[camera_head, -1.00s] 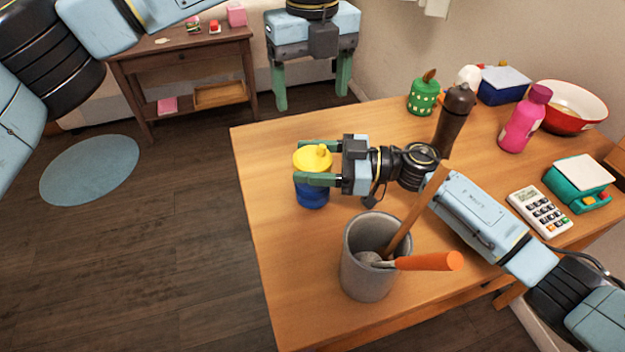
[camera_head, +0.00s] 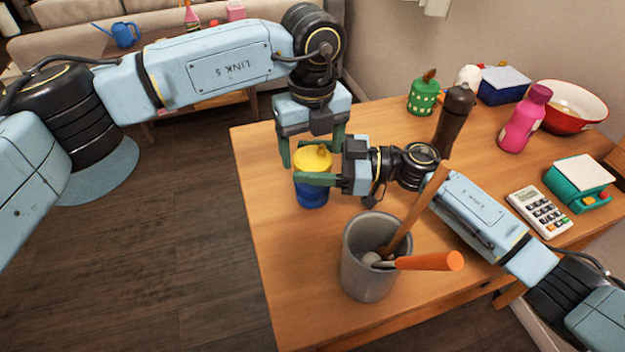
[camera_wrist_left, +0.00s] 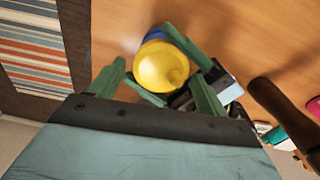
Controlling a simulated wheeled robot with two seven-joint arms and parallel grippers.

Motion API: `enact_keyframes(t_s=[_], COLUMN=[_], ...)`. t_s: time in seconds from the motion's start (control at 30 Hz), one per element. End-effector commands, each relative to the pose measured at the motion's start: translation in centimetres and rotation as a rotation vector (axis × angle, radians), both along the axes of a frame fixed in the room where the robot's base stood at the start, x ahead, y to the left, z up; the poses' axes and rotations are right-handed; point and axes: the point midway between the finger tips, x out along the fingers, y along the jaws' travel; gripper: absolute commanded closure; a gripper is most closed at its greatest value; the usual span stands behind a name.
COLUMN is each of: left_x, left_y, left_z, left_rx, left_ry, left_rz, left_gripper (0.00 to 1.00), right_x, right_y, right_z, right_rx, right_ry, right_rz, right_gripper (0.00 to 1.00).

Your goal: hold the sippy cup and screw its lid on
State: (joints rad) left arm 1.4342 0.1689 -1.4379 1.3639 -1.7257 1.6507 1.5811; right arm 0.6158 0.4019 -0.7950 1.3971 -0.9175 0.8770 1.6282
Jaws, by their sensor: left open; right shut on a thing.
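The sippy cup (camera_head: 312,193) has a blue body and stands upright on the table. Its yellow lid (camera_head: 313,159) with a spout sits on top of the cup; I cannot tell how tightly it is seated. My right gripper (camera_head: 316,178) is shut on the cup from the right. My left gripper (camera_head: 312,160) points down above the lid, open, with its fingers apart around the lid's upper area. In the left wrist view the lid (camera_wrist_left: 160,67) lies between and beyond the open green fingers, and a strip of the blue cup (camera_wrist_left: 154,36) shows behind it.
A grey utensil holder (camera_head: 366,277) with an orange-handled tool stands just in front of the cup. A dark brown bottle (camera_head: 453,120), green candle-like jar (camera_head: 423,97), pink bottle (camera_head: 524,120) and calculator (camera_head: 540,211) are to the right. The table's left edge is close to the cup.

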Motion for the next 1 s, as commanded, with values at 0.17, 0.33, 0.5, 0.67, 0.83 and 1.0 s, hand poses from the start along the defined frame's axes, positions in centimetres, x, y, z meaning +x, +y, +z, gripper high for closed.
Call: enact_keyframes(t_s=[0.17, 0.33, 0.5, 0.67, 0.83, 1.0], left_x=[0.01, 0.01, 0.02, 0.02, -0.01, -0.06], left_y=[0.02, 0.02, 0.03, 0.05, 0.04, 0.03], left_z=[-0.07, -0.05, -0.03, -0.02, -0.01, -0.05], left_rx=[0.0, 0.0, 0.0, 0.001, 0.002, 0.001], left_ry=[0.0, 0.0, 0.0, 0.0, 0.001, 0.003], left_rz=[0.0, 0.0, 0.0, -0.011, -0.192, -0.343], left_gripper=[0.24, 0.34, 0.56, 0.64, 0.63, 0.64], right_x=[0.0, -0.01, 0.02, 0.05, 0.07, 0.1], right_y=[0.01, 0.01, -0.01, -0.05, -0.1, -0.13], right_z=[0.0, 0.0, 0.0, -0.01, -0.03, -0.04], right_rx=[0.0, 0.0, 0.0, 0.0, -0.001, -0.002], right_ry=[0.0, 0.0, 0.0, 0.0, 0.001, 0.001], right_rz=[0.0, 0.0, -0.001, -0.002, -0.002, -0.003], right_gripper=[1.0, 1.0, 1.0, 1.0, 1.0, 1.0])
